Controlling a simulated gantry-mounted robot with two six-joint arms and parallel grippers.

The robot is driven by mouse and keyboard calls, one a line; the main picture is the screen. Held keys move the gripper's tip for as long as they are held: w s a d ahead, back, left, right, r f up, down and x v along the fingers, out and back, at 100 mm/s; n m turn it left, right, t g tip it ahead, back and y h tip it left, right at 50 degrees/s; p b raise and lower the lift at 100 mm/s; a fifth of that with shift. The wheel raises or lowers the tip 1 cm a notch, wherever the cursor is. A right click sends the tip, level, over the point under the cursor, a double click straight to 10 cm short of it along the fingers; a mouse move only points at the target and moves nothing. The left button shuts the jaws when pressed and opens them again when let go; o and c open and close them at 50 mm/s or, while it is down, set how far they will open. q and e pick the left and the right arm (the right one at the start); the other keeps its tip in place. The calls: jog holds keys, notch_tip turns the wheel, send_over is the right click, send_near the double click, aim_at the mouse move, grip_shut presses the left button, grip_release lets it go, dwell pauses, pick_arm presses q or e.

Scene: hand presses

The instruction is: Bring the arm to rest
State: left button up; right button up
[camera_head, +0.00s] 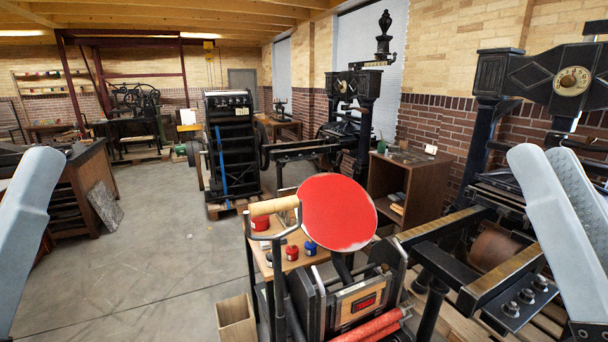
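My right gripper (544,155) stands upright at the right edge of the head view, in front of a large black hand press. Its two pale grey fingers are apart, the ribbed inner pad of one shows, and nothing is between them. My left gripper (42,160) shows at the left edge as one pale grey finger, its lower part cut off by the frame. Its other finger cannot be made out. A small press with a round red ink disc (338,213) stands between the grippers, apart from both. A wooden handle (275,205) shows left of the disc.
Small ink jars (291,252) sit on a wooden table behind the small press. Red rollers (372,326) are at its front. A black press (232,150) and a wooden cabinet (408,190) stand farther back. The concrete floor (150,240) at left centre is clear.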

notch_tip(320, 180, up, 35)
jog(key=s+d+n+h+p, duration=0.1)
jog(key=h+p, duration=0.1)
jog(key=p, duration=3.3)
jog(key=shift+s+d+r+t, duration=0.15)
jog(key=shift+s+d+t, duration=0.15)
jog(key=shift+s+d, duration=0.1)
